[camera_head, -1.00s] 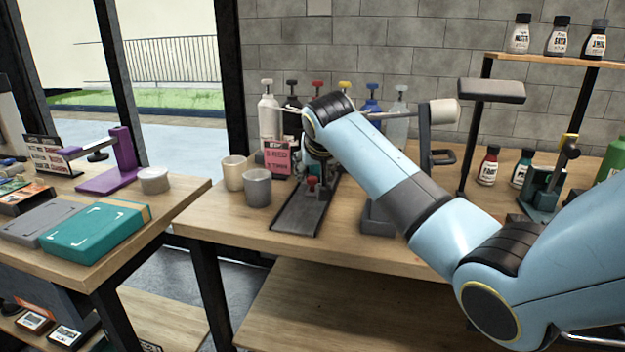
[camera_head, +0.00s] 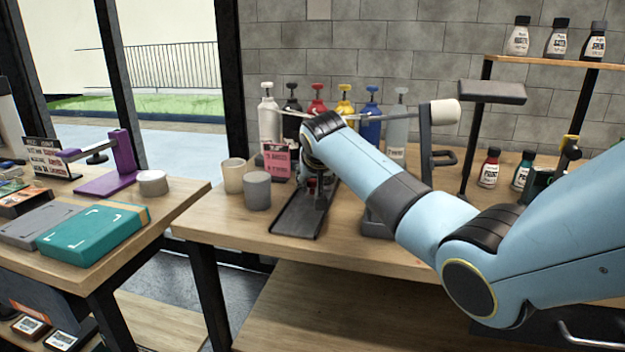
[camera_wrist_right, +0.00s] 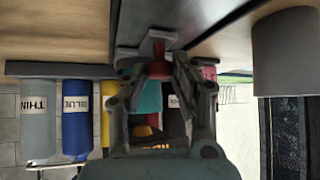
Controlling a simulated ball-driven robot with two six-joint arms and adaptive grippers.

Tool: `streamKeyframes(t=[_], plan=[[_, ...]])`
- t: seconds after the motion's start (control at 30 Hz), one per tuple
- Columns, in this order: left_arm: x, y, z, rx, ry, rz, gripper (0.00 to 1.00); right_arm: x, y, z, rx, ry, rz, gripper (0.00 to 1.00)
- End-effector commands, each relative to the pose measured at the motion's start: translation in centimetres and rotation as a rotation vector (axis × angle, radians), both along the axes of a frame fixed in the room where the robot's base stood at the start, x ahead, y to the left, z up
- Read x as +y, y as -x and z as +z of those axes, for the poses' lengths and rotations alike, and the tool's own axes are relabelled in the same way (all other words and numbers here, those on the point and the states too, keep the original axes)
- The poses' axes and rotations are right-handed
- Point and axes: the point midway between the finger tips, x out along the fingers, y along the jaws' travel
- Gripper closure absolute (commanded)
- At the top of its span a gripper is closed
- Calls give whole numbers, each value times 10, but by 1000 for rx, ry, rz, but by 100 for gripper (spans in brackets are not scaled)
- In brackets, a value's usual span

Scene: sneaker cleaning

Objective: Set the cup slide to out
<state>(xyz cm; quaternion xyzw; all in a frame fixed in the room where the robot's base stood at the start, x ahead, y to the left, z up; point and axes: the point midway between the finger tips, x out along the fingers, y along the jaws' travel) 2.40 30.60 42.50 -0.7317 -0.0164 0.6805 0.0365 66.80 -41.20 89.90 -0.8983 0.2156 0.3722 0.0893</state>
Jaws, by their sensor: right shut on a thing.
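The cup slide is a dark flat rail (camera_head: 296,217) on the wooden bench, running from near the bottles towards the front edge. My right gripper (camera_head: 317,188) is low over the rail's back part, partly hidden by my own forearm. In the right wrist view, its fingers (camera_wrist_right: 157,70) are closed around a small red knob (camera_wrist_right: 158,48) on a grey bracket. The carriage under the knob is mostly hidden in the head view. The left gripper is out of view.
A beige cup (camera_head: 233,176) and a grey cup (camera_head: 257,191) stand left of the rail. A pink sign (camera_head: 277,161) and several pump bottles (camera_head: 371,127) stand behind. A grey stand (camera_head: 378,221) is close on the right. The rail's front part is clear.

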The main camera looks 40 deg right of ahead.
Motion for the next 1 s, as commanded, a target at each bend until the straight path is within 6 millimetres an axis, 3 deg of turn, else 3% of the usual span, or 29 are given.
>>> streamKeyframes(t=[0.47,0.67,1.0], plan=[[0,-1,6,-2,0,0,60,4,3,1,2,0,1,100],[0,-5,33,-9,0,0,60,25,20,5,3,-4,2,100],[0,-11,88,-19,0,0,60,81,69,5,3,-4,1,100]])
